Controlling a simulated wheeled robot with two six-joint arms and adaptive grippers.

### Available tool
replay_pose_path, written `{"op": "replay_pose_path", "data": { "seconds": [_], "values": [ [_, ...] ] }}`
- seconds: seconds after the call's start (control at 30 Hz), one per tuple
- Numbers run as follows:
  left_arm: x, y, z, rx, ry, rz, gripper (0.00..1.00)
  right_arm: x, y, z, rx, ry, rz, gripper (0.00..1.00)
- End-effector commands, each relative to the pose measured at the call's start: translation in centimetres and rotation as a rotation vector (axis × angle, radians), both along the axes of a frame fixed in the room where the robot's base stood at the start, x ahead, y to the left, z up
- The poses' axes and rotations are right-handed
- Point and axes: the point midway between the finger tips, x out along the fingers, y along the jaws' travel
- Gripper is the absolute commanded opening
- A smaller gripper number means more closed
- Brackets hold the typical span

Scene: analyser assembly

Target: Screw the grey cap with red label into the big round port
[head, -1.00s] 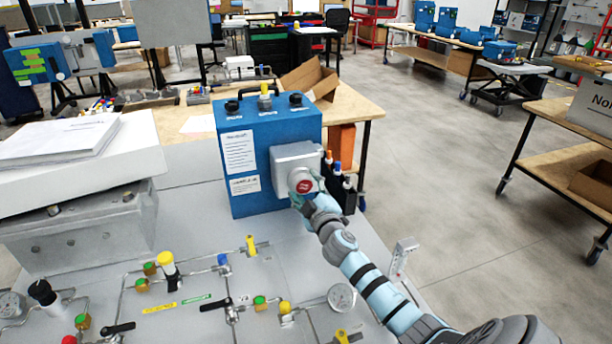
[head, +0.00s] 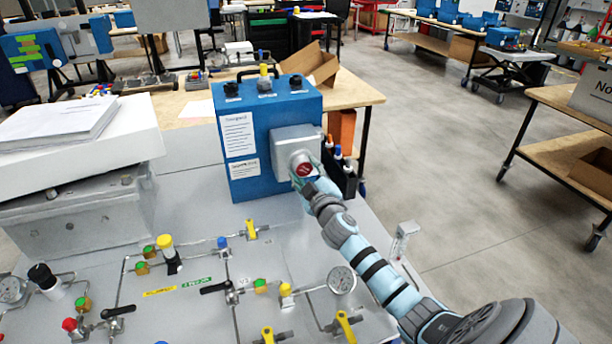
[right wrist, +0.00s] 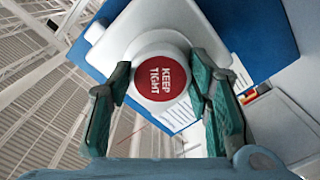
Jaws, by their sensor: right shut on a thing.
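The grey cap with red label (head: 303,169) is at the face of the grey square housing (head: 292,138) on the right side of the blue analyser box (head: 240,192). My right gripper (head: 306,177) is shut on the cap from the front. In the right wrist view the cap's red "KEEP TIGHT" label (right wrist: 161,80) faces the camera and its text is turned sideways, with the green fingers (right wrist: 162,88) on both sides of it. The big round port is hidden behind the cap. I cannot tell how far the cap sits in it. My left gripper is out of view.
A panel (head: 200,262) with pipes, valves and gauges fills the table in front. A black holder (head: 340,178) with markers stands right of the box. A grey case (head: 80,215) with papers on top is at left. Open floor lies to the right.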

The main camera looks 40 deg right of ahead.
Motion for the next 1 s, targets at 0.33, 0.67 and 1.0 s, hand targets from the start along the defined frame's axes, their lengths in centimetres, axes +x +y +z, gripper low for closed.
{"op": "replay_pose_path", "data": {
  "seconds": [0.33, 0.67, 1.0],
  "values": [
    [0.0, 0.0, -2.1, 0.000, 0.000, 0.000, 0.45, 0.1, 0.0, 0.5, 0.260, -0.105, 0.002, 0.00],
    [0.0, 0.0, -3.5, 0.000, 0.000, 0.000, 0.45, 0.1, 0.1, 0.6, 0.490, -0.185, 0.004, 0.00],
    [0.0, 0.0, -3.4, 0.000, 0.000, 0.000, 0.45, 0.1, 0.1, 0.5, 0.500, -0.184, 0.003, 0.69]
  ]
}}
